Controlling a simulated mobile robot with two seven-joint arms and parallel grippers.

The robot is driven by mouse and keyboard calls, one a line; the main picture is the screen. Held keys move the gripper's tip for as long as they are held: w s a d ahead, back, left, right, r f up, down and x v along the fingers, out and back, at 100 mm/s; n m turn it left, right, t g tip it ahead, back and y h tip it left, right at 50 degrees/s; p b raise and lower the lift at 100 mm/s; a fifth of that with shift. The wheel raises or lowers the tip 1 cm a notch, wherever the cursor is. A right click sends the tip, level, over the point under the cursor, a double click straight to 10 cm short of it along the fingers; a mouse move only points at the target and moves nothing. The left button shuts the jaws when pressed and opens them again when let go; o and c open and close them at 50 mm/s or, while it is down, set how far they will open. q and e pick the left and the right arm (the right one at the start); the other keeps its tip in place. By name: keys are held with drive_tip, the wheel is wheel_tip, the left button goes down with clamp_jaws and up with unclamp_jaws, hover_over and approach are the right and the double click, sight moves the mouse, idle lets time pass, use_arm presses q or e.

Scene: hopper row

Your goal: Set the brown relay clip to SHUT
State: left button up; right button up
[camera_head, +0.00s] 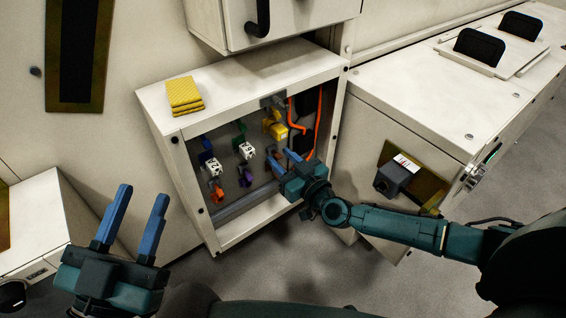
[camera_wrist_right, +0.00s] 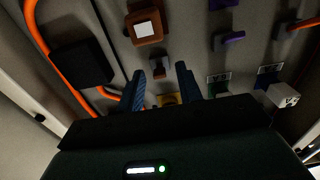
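In the right wrist view, a brown relay block with a pale square face (camera_wrist_right: 147,28) is mounted on the panel. In the head view, my right gripper (camera_head: 282,157) reaches into the open cabinet (camera_head: 243,75) and hides the brown parts. No SHUT marking is readable. My left gripper (camera_head: 143,197) is open and empty, outside the cabinet at lower left.
Inside the cabinet are a yellow part (camera_head: 275,128), orange cables (camera_head: 291,112), white blocks (camera_head: 247,151), and purple, green and orange clips. Yellow pads (camera_head: 184,94) lie on the cabinet top. A grey box (camera_head: 392,178) protrudes at right. The floor in front is clear.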

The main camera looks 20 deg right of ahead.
clamp_jaws()
idle(0.4)
drive_tip(key=shift+f, duration=0.1)
